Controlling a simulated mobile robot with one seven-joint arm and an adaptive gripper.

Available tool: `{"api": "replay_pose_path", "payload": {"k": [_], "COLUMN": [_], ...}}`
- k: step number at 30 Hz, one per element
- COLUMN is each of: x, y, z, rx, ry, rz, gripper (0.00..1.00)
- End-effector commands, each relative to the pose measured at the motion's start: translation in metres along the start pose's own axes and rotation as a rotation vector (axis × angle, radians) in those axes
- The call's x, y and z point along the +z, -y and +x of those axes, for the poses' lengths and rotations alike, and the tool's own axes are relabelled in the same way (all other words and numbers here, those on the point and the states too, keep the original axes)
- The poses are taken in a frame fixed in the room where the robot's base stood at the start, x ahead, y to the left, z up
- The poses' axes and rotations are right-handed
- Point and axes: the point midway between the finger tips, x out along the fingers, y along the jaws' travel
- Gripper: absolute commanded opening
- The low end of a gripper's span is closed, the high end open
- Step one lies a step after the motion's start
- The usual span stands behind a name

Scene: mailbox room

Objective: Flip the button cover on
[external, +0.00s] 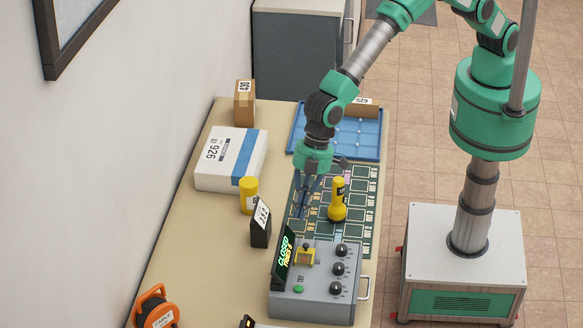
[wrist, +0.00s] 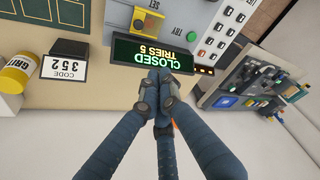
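The grey control box (external: 313,305) stands at the near end of the table. On its top is a small yellow button cover (external: 305,254), with a green button (external: 298,289) nearer the camera. I cannot tell clearly how far the cover is tilted. The display (external: 284,250) beside it reads CLOSED, TRIES 5; it also shows in the wrist view (wrist: 153,52). My gripper (external: 304,210) is above the table, beyond the box, pointing down and apart from the cover. In the wrist view its fingertips (wrist: 160,82) meet with nothing seen between them, in front of the display's lower edge.
A yellow flashlight (external: 338,201) stands right of my gripper. A yellow canister (external: 249,196) and a black stand with a code card (external: 261,222) are to the left. Black knobs (external: 339,269) line the box's right side. An orange reel (external: 154,308) is at near left.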

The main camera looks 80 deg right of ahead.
Motion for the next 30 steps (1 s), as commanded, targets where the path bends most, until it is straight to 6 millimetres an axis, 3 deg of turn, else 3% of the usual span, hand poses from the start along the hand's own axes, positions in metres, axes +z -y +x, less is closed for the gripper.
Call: {"api": "replay_pose_path", "payload": {"k": [6,22,30], "x": [-0.004,-0.004,-0.003], "y": [0.014,0.014,0.014], "z": [0.013,0.016,0.032], "rx": [-0.006,-0.006,-0.006], "ry": [0.002,0.002,0.003], "rz": [-0.016,-0.017,-0.017], "gripper": [0.0,0.0,0.0]}}
